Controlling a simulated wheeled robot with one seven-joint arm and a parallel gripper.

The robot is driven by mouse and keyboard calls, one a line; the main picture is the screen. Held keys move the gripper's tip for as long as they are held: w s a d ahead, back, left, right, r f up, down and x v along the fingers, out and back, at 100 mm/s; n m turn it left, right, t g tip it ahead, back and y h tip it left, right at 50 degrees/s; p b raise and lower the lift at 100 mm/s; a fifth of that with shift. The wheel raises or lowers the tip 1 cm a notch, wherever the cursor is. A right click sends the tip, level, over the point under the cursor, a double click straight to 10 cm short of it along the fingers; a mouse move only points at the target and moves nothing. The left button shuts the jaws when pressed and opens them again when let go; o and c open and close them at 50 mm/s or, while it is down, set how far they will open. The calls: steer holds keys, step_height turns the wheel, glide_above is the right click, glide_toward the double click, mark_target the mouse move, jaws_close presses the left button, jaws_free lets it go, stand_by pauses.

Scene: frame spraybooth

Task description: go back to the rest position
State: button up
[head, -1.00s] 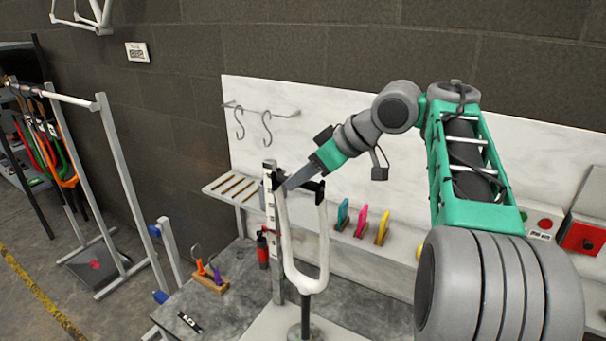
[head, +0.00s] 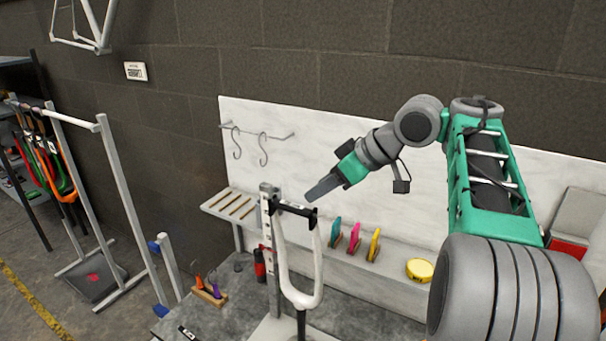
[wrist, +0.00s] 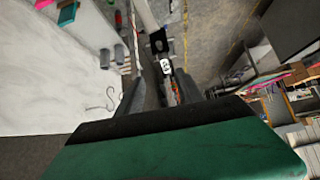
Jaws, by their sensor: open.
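My gripper (head: 308,196) is at the end of my raised arm, in the middle of the head view. Its fingers point down and to the left, just above the top of a white fork (head: 318,265) on a stand. A black bar (head: 297,209) crosses between the tops of the fork's legs. The gripper looks apart from the bar, and nothing shows held in it. In the wrist view the grey fingers (wrist: 161,95) reach away from the green housing, with a gap between them.
A measuring post (head: 270,240) stands beside the fork. Hooks (head: 250,145) hang on the white back panel. Pink, teal and yellow tools (head: 355,238) and a yellow tin (head: 420,270) sit on the ledge. A rack (head: 120,180) with a frame stands left. Open air surrounds the arm above.

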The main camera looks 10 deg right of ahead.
steer(key=s+d+f+m+g+h, duration=0.1)
steer(key=s+d+f+m+h, duration=0.1)
steer(key=d+f+m, duration=0.6)
steer(key=s+d+f+m+g+h, duration=0.1)
steer(key=s+d+f+m+h, duration=0.15)
steer(key=f, duration=0.85)
steer(key=s+a+f+m+g+h+b, duration=0.1)
steer(key=s+a+f+b, duration=0.2)
steer(key=s, duration=0.4)
steer(key=s+a+f+m+g+h, duration=0.1)
steer(key=s+a+f+h, duration=0.15)
steer(key=s+f, duration=0.4)
steer(key=a+r+n+t+y+b, duration=0.1)
steer(key=a+r+n+t, duration=0.1)
steer(key=a+r, duration=0.3)
steer(key=a+n, duration=0.1)
steer(key=a, duration=0.2)
steer(key=shift+a+y, duration=0.35)
steer(key=shift+y, duration=0.05)
